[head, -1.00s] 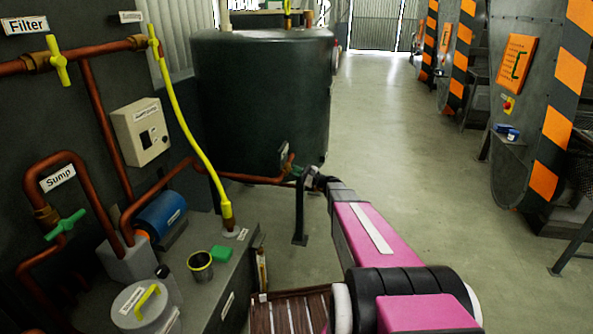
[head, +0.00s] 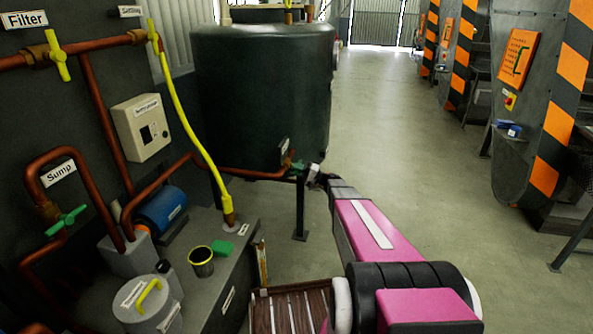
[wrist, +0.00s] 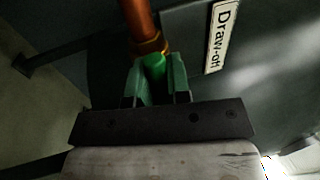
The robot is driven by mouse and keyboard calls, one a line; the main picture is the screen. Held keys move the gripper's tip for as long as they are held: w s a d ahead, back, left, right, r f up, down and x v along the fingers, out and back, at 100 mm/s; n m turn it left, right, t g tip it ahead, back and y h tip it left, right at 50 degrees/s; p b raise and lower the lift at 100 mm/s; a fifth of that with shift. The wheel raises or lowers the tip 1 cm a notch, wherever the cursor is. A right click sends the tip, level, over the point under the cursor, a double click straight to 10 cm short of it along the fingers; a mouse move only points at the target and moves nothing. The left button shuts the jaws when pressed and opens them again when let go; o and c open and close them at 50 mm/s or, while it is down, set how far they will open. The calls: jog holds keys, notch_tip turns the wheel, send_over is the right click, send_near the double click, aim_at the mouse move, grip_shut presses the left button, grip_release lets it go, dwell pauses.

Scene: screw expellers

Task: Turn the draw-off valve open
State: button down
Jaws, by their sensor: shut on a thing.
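The draw-off valve has a green handle (head: 298,165) on a copper pipe low at the front of the dark tank (head: 262,95) in the head view. In the wrist view the green handle (wrist: 153,68) sits just below a brass collar, between the two fingers of my gripper (wrist: 156,82). My gripper (head: 309,172) is at the valve in the head view, shut on the handle.
A bench (head: 235,270) with a blue pump (head: 160,209), a dark cup (head: 201,262) and a lidded pot (head: 146,303) stands at left. Other valves and pipes run along the left panel. A tank leg (head: 300,210) stands below the valve. Open floor (head: 400,150) lies to the right.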

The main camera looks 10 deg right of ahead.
dwell(0.4)
jog(key=c, duration=1.1)
grip_release()
jog(key=shift+d, duration=0.1)
jog(key=v, duration=1)
jog(key=shift+s+d+f, duration=0.2)
jog(key=shift+s+d, duration=0.05)
jog(key=shift+a, duration=0.1)
